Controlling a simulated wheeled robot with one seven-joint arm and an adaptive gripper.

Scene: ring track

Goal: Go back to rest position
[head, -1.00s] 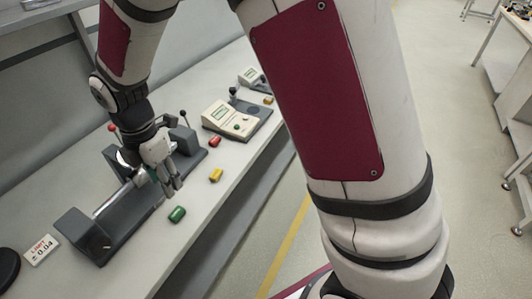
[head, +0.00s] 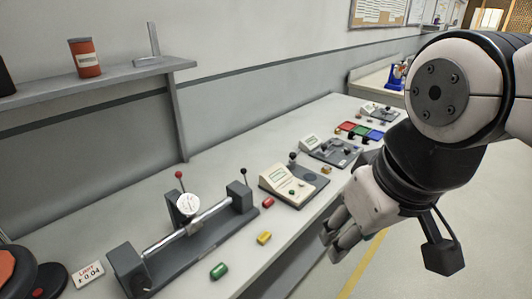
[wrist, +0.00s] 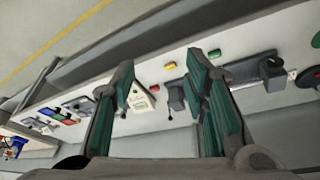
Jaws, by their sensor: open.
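My gripper (head: 338,232) is open and empty in the head view, held in the air off the front edge of the bench (head: 190,180). In the wrist view its two green-padded fingers (wrist: 163,85) stand apart with nothing between them. My arm reaches in from the right of the head view and covers part of the bench's far end and the floor.
On the bench are a dial gauge fixture (head: 188,232), a cream instrument (head: 287,185), and green (head: 219,271), yellow (head: 264,238) and red (head: 268,202) cylinders. A shelf (head: 100,84) holds an orange can (head: 85,58). Floor (head: 440,240) beside the bench looks clear.

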